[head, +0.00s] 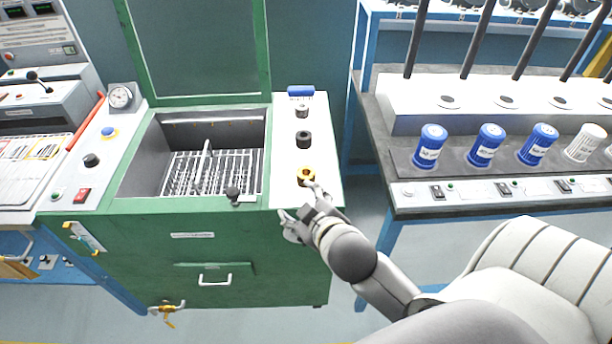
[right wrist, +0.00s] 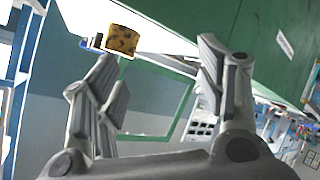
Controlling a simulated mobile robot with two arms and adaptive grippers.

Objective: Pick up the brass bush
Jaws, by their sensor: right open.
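The brass bush (head: 306,175), a short yellow ring with a dark bore, stands on the white right-hand top (head: 325,168) of the green cabinet, near its front. It also shows in the right wrist view (right wrist: 123,40) as a mottled brass cylinder, beyond the left fingers. My right gripper (head: 297,202) is open and empty at the front edge of that top, just in front of the bush. In the head view one fingertip overlaps or lies very near the bush's lower edge; I cannot tell whether they touch. My left gripper is not in view.
To the left is an open basin with a wire rack (head: 215,172). A bench with blue-capped canisters (head: 429,146) stands right, across a floor gap.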

